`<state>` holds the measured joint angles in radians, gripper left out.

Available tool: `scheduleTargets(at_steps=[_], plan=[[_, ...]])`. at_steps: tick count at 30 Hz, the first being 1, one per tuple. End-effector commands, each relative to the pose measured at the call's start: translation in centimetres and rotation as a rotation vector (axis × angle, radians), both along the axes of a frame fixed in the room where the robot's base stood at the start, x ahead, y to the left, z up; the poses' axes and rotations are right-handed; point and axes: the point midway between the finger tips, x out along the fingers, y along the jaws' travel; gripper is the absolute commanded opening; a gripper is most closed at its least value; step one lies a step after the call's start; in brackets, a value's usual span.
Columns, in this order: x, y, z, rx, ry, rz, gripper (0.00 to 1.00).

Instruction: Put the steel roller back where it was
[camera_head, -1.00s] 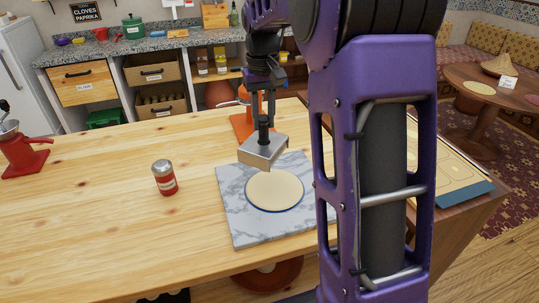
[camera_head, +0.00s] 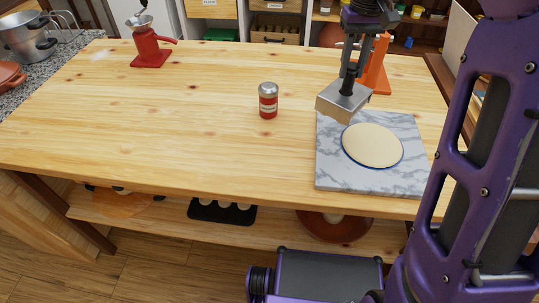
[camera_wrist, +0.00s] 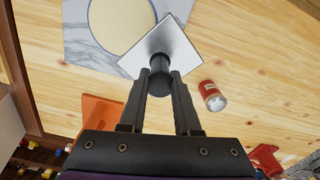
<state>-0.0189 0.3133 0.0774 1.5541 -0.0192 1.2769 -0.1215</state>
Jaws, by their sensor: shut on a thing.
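My gripper (camera_wrist: 159,88) is shut on the dark knob of a square steel block (camera_head: 343,102). The block looks like a flat-faced press, not a cylinder; no roller-shaped thing is clearly in view. In the wrist view the block's bright square face (camera_wrist: 178,42) shows around the knob. In the head view the block appears over the back left part of a grey marble slab (camera_head: 335,178). I cannot tell if it touches the slab. A cream disc with a blue edge (camera_head: 372,146) lies on the slab.
An orange stand (camera_head: 376,68) is just behind the block. A red-and-silver shaker (camera_head: 268,101) stands left of the slab. A red hand-cranked device (camera_head: 150,47) is at the back left. The wooden table (camera_head: 130,130) is mostly clear on its left half.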

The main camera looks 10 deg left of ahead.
Motion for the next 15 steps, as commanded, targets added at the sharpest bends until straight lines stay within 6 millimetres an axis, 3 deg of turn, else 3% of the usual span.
scheduleTargets(at_steps=[1, 9, 15], plan=[[-0.4, 2.0, -0.5, 0.001, -0.003, 0.056, 0.0], [-3.5, 11.0, -1.3, 0.001, -0.005, 0.333, 0.0], [-6.0, 15.7, -1.5, -0.001, -0.005, 0.49, 0.0]])
